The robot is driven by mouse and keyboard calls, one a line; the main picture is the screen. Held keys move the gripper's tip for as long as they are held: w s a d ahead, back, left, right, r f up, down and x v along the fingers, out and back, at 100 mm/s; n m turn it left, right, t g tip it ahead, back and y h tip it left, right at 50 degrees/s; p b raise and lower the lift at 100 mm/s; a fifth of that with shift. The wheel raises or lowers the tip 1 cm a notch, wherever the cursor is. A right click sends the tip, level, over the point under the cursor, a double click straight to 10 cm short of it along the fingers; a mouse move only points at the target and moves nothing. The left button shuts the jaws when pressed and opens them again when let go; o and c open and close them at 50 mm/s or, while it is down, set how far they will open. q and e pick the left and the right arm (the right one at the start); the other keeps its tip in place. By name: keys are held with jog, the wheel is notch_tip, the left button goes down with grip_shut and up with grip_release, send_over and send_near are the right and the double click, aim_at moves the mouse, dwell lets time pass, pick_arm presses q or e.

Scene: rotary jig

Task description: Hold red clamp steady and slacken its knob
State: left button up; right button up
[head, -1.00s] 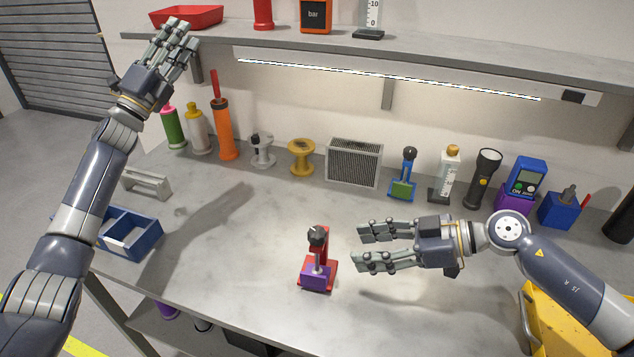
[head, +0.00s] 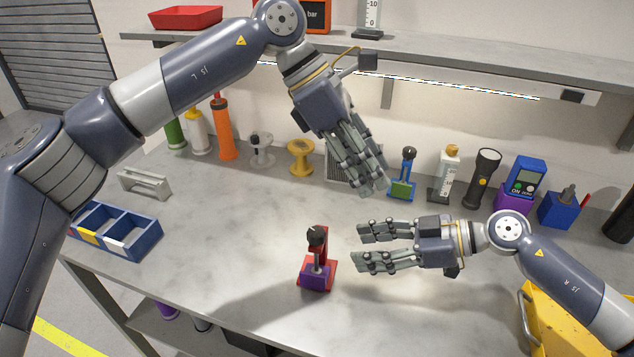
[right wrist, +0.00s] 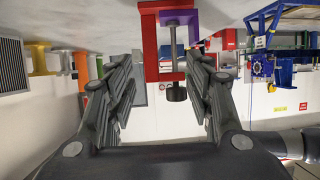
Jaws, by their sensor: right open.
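The red clamp (head: 329,268) stands on the grey bench near the middle, with a purple block (head: 315,279) at its front and a dark knob (head: 317,236) on top of its screw. My right gripper (head: 365,247) is open and empty just right of the clamp, its fingers pointing at it. In the right wrist view the clamp (right wrist: 149,45) appears upside down between and beyond the open fingers, with its knob (right wrist: 176,94) hanging between them. My left gripper (head: 368,188) is above the bench, up and right of the clamp, fingers pointing down; whether it is open is unclear.
A blue divided bin (head: 130,240) sits at the left. A yellow case (head: 560,325) is at lower right. Bench around the clamp is clear.

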aim_at(319, 250)
jog(key=x, duration=1.1)
pick_arm(q)
jog(key=a+f+t+y, duration=0.2)
jog(key=a+f+y, duration=0.1)
jog(key=a+y, duration=0.3)
jog(key=shift+w+a+f+m+y, duration=0.15)
jog(key=shift+a+f+m+y, duration=0.2)
jog(key=shift+a, duration=0.5)
pick_arm(e)
jog(key=shift+c, duration=0.3)
